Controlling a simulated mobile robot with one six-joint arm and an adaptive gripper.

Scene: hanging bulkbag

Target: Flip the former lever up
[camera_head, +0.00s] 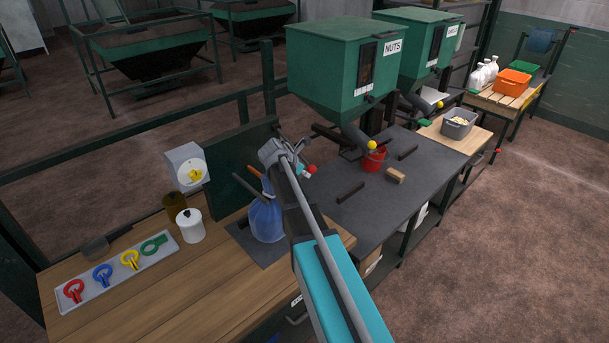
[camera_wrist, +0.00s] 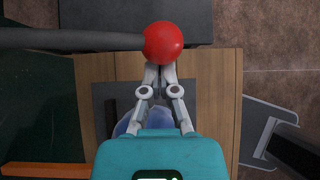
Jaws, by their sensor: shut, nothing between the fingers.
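The lever is a dark rod (camera_wrist: 75,39) with a red ball knob (camera_wrist: 164,43) at its end. In the wrist view it runs in from the left, nearly level across the picture. In the head view the knob (camera_head: 312,169) shows just right of my gripper (camera_head: 306,174). In the wrist view my gripper (camera_wrist: 159,72) is shut and empty, its fingertips right at the knob's lower edge; I cannot tell whether they touch. A blue bag (camera_head: 266,222) hangs beside my arm, and part of it (camera_wrist: 126,124) shows below the fingers.
A green panel (camera_head: 238,165) and an orange bar (camera_wrist: 45,170) are close by. Green hoppers (camera_head: 335,65) stand behind a dark table with a red bucket (camera_head: 373,160). At left are a white dial box (camera_head: 186,167), a white jar (camera_head: 189,225) and a tray of coloured rings (camera_head: 117,270).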

